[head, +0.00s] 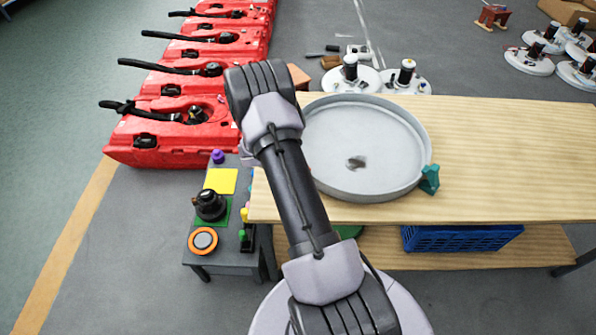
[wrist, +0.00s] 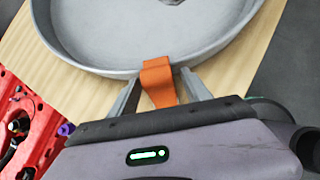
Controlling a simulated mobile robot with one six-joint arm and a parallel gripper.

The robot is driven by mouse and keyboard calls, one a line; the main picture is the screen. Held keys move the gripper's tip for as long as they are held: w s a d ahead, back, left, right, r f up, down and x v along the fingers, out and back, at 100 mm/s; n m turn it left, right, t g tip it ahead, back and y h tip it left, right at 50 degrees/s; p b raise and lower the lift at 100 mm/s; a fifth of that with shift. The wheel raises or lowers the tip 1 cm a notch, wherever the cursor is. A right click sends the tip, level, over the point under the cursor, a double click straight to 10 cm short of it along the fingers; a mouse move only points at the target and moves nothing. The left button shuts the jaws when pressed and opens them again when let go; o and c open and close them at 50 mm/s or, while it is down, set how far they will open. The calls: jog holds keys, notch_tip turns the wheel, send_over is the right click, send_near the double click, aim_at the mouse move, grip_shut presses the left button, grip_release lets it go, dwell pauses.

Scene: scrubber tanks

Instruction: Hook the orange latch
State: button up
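The orange latch (wrist: 159,80) sits at the near rim of a round grey pan (wrist: 110,64) in the wrist view. Its upper part laps the rim and a strap-like part hangs down toward my gripper. My gripper (wrist: 162,73) is open, with one grey finger on each side of the latch. The fingertips are close to the latch and the rim; I cannot tell whether they touch. In the head view the pan (head: 370,130) lies on a wooden table, and my arm hides the gripper and the pan's left edge.
A teal clamp (head: 429,180) sits at the pan's right rim. The wooden table (head: 510,150) is clear to the right. A grey stand (head: 228,262) with buttons and knobs is at the lower left. Red tanks (head: 165,135) line the left. A blue crate (head: 460,238) is on the lower shelf.

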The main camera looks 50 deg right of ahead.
jog(key=p+v, duration=0.4)
jog(key=v, duration=1.3)
jog(key=shift+r, duration=0.2)
jog(key=shift+a, duration=0.1)
jog(key=s+a+r+m+t+y+b, duration=0.1)
jog(key=s+a+r+m+y+b, duration=0.1)
jog(key=a+r+m+b, duration=0.35)
jog(key=s+a+r+m+t+y+b, duration=0.2)
jog(key=s+a+m, duration=0.3)
jog(key=a, duration=0.3)
jog(key=s+a+r+m+t+y+b, duration=0.1)
jog(key=s+a+r+m+t+y, duration=0.1)
jog(key=s+a+r+m, duration=0.3)
jog(key=s+a+r+m+t+y+b, duration=0.2)
jog(key=s+a+r+m+y, duration=0.1)
jog(key=a, duration=0.7)
jog(key=s+r+m, duration=0.1)
jog(key=s+m, duration=0.1)
jog(key=s, duration=0.1)
jog(key=shift+a+b, duration=0.35)
